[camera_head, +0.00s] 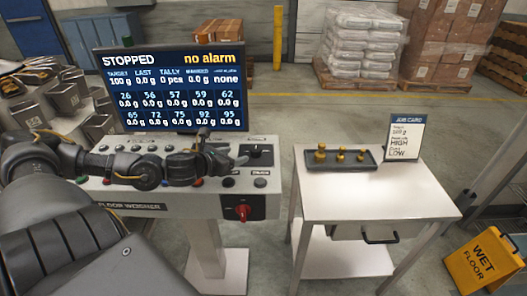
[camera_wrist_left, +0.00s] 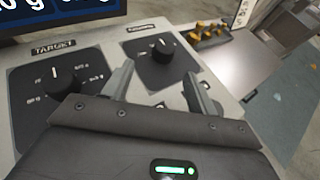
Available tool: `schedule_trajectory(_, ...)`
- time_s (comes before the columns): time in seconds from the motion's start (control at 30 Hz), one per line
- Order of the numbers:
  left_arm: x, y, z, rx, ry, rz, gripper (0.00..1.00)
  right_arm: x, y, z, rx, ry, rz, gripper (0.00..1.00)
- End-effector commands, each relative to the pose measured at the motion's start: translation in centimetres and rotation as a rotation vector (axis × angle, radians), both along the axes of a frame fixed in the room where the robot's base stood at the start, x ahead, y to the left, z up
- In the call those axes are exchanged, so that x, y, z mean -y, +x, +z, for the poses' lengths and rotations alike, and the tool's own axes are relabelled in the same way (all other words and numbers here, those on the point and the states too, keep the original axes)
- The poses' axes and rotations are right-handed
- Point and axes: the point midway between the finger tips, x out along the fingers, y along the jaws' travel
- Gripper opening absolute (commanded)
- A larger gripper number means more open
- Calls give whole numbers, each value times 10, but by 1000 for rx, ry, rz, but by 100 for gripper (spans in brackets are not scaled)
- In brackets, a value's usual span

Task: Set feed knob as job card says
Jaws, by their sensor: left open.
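My left gripper (camera_head: 222,148) is open over the right part of the weigher's control panel. In the left wrist view its two fingers (camera_wrist_left: 158,76) stand apart, short of a black knob (camera_wrist_left: 163,50) on a black plate. Nothing is between the fingers. That knob's white mark points up and slightly left; its label is too small to read. It also shows in the head view (camera_head: 257,150). A second black knob (camera_wrist_left: 57,82), under a TARGET label, sits left of the fingers. The job card (camera_head: 404,137) reads 100 g, HIGH and LOW; its small lines are unclear.
The screen (camera_head: 172,80) reads STOPPED, no alarm, target 100 g. A red switch (camera_head: 242,212) is on the panel's front. A dark tray (camera_head: 310,160) with brass weights is on the white side table (camera_head: 375,198). A yellow wet floor sign (camera_head: 484,262) stands at right.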

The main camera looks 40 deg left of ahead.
Motion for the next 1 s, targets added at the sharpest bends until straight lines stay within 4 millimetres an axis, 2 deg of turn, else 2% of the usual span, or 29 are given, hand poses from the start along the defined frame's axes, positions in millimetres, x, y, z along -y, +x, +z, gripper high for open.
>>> schedule_trajectory(0.1, 7, 8, 1, 4, -6, -10, 58, 0, -15, 1, -19, 0, 0, 0)
schedule_trajectory(0.3, 11, 27, -3, 6, -8, -17, 58, -4, -26, 7, -35, 4, -2, 0)
schedule_trajectory(0.7, 13, 88, -27, 5, -9, -19, 58, -7, -12, 29, -17, 8, -2, 0)
schedule_trajectory(1.0, 12, 110, -39, 4, -5, -20, 58, -3, -14, 35, -18, 3, -1, 0)
